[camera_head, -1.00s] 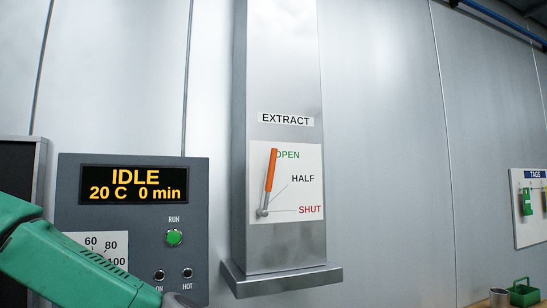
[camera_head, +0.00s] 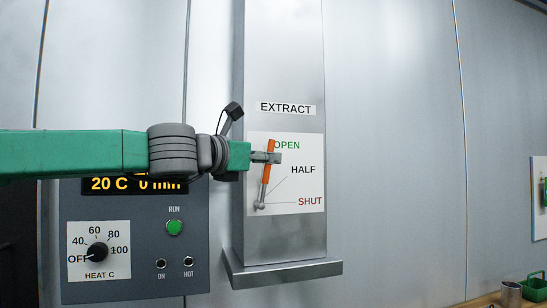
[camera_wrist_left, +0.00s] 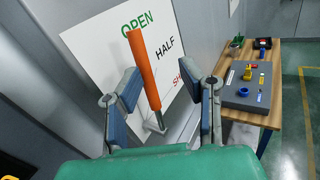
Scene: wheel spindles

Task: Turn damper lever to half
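The damper lever (camera_head: 266,174) has an orange handle and a grey pivot at the lower left of a white plate (camera_head: 310,178) marked OPEN, HALF and SHUT. The lever stands nearly upright, pointing at OPEN. My left gripper (camera_head: 270,157) is at the handle and covers part of it in the head view. In the left wrist view, the gripper (camera_wrist_left: 170,92) is open, its two blue-grey fingers apart on either side of the orange handle (camera_wrist_left: 145,70). My right gripper is not in view.
A control box (camera_head: 135,285) with a heat knob (camera_head: 97,252) and green RUN button (camera_head: 174,227) is left of the metal column. A ledge (camera_head: 285,273) juts out below the plate. In the wrist view, a table (camera_wrist_left: 255,112) with a grey box stands at right.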

